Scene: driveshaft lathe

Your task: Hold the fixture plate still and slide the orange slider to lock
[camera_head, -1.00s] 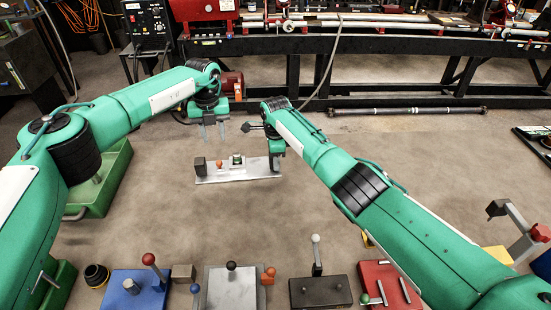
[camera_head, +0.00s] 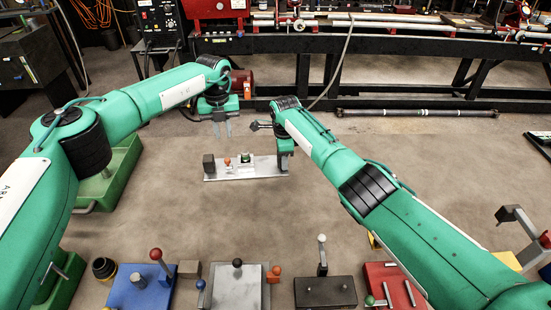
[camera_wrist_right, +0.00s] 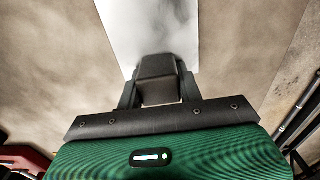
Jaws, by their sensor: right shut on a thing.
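The silver fixture plate (camera_head: 238,176) lies on the floor in the middle of the head view. A dark block (camera_head: 209,165) stands at its left end. The small orange slider knob (camera_head: 227,161) is near it, left of a raised part with a green piece (camera_head: 246,158). My right gripper (camera_head: 284,167) is at the plate's right end. In the right wrist view it is shut on a dark end block (camera_wrist_right: 157,70), with the plate (camera_wrist_right: 150,25) stretching away beyond. My left gripper (camera_head: 223,131) points down, open and empty, above and behind the plate, apart from it.
Several fixtures line the front edge, including a blue base (camera_head: 135,293), a grey plate (camera_head: 238,290), a black base (camera_head: 325,293) and a red base (camera_head: 385,275). A green bin (camera_head: 110,180) stands at left. A lathe bench (camera_head: 400,45) runs along the back. Floor around the plate is clear.

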